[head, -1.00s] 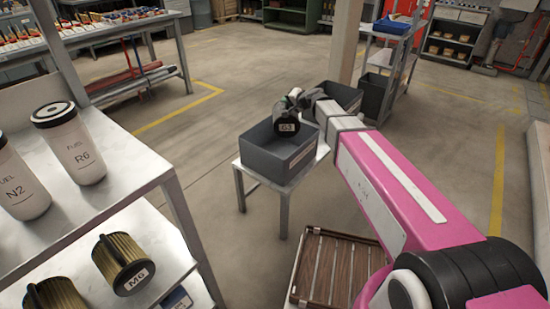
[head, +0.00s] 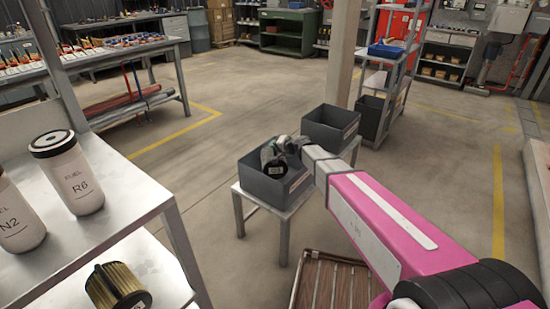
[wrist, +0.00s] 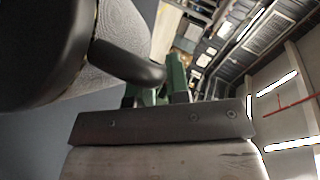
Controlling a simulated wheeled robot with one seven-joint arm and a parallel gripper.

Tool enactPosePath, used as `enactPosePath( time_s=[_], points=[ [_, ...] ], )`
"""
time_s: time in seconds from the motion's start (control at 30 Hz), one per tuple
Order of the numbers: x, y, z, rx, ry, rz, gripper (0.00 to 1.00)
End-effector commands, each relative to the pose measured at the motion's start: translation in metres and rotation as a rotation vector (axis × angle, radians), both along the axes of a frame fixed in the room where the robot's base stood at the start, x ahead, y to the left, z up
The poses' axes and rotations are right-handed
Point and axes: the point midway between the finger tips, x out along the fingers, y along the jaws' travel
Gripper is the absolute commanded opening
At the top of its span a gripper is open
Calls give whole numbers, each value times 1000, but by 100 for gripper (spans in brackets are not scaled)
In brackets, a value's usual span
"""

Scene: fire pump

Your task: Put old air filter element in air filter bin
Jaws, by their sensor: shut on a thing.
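My gripper (head: 278,150) is shut on the old air filter element (head: 275,170), whose dark end with a white label faces the head camera. The wrist view shows the green fingers (wrist: 160,88) on the element's black handle, beside its grey pleated body (wrist: 122,35) and dark end cap. The element is down within the opening of the nearer grey bin (head: 262,188), its lower part hidden by the front wall. I cannot tell if it touches the floor of the bin. The bin's label is too small to read.
The nearer bin stands on a small metal table (head: 284,213). A second grey bin (head: 325,130) stands just behind it to the right. A slatted wooden pallet (head: 325,280) lies in front.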

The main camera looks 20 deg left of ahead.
Motion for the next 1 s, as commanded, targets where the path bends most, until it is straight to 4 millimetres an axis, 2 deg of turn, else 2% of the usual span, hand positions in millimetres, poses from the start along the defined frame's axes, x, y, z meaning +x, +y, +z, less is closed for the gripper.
enactPosePath(
  time_s=[0.1,0.33,0.53,0.9,0.93,1.0],
  points=[
    [0,0,-14,0,1,0,0],
    [1,0,-28,0,0,0,0],
    [1,0,-55,0,0,0,0],
    [0,0,-60,0,0,0,0],
    [0,0,-60,0,0,0,20],
    [0,0,-60,0,-1,0,42]
  ],
)
